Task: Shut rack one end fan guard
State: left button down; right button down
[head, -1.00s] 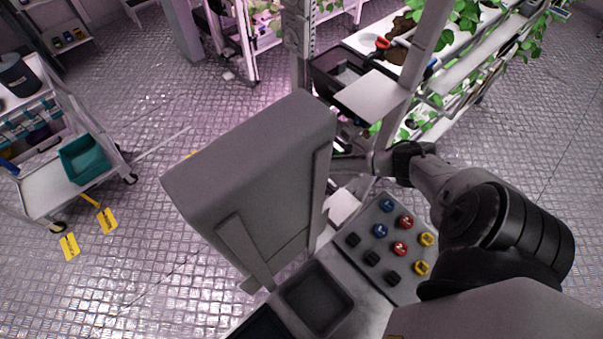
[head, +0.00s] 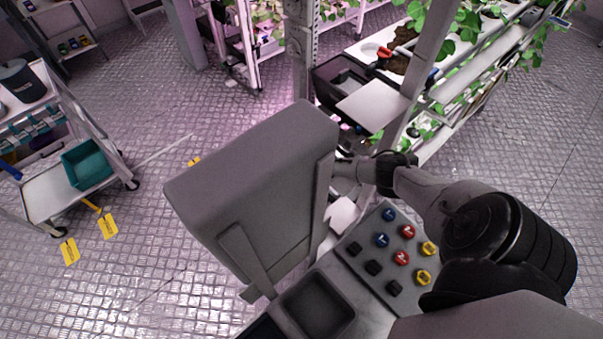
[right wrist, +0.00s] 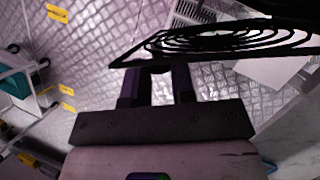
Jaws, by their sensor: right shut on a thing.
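The fan guard (right wrist: 225,42) is a black square frame with concentric rings in the upper right of the right wrist view. It is seen at a flat angle above the metal floor. My right gripper (right wrist: 157,75) is shut on the guard's near edge, toward its left end. In the head view my right arm reaches in from the right, but its fingers and the guard are hidden behind a large grey box-shaped body. My left gripper is in neither current view.
The rack's post (head: 417,75) and white planted gutters (head: 470,60) stand beyond my right arm. A dark bin (head: 330,75) and a pale flat plate (head: 372,105) are beside the post.

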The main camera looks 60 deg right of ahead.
jog(key=c, duration=0.9)
grip_release()
jog(key=shift+c, duration=0.2)
pick_arm(q)
jog(key=shift+a, duration=0.1)
